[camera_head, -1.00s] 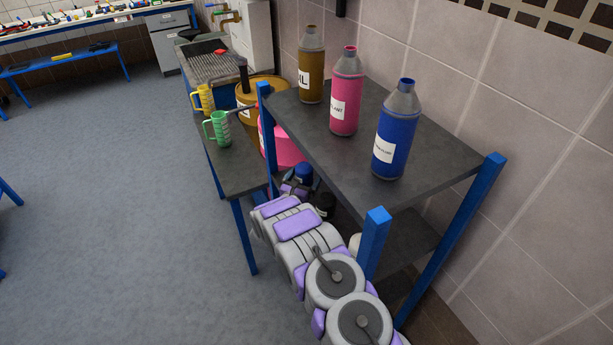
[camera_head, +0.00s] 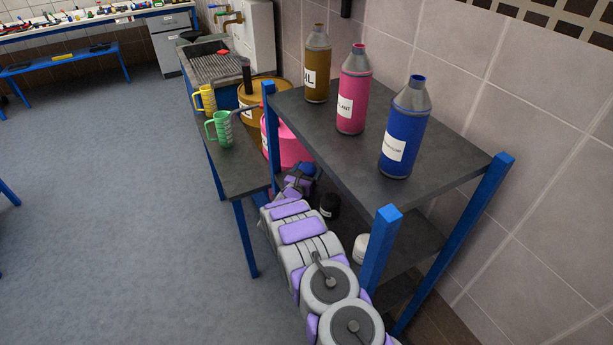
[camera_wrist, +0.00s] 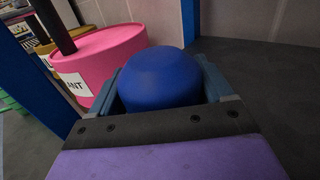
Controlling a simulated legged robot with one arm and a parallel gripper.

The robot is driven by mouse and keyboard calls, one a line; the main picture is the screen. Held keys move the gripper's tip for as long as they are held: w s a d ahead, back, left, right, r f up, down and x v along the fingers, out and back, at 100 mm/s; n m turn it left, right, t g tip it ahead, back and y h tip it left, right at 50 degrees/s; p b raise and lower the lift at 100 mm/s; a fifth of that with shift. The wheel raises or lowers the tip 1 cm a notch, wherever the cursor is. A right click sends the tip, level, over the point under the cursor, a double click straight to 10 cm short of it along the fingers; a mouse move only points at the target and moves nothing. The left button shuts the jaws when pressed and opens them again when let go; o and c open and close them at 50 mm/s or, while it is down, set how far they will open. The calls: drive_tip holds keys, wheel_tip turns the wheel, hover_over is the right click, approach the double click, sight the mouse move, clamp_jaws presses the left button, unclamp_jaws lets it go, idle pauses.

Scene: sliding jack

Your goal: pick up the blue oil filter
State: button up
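The blue oil filter (camera_head: 308,169) stands on the lower level of the rack, seen past the left side of its top shelf. In the wrist view the blue filter (camera_wrist: 160,78) fills the space between my two fingers, its rounded top toward the camera. My gripper (camera_head: 297,184) is at the filter in the head view, partly covering it. In the wrist view my gripper (camera_wrist: 163,85) has its fingers apart, one on each side of the filter. Any contact between the fingers and the filter is not clear. The filter's lower part is hidden.
A black filter (camera_head: 330,206) and a white one (camera_head: 361,248) stand nearby on the lower shelf. A pink drum (camera_wrist: 100,57) is close behind on the left. The blue rack post (camera_head: 379,247) and top shelf (camera_head: 340,160), carrying three bottles, are beside my arm.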

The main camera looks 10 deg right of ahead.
drive_tip(key=c, duration=0.3)
drive_tip(key=shift+d, duration=0.35)
drive_tip(key=c, duration=0.4)
drive_tip(key=shift+a, duration=0.1)
drive_tip(key=shift+c, duration=0.8)
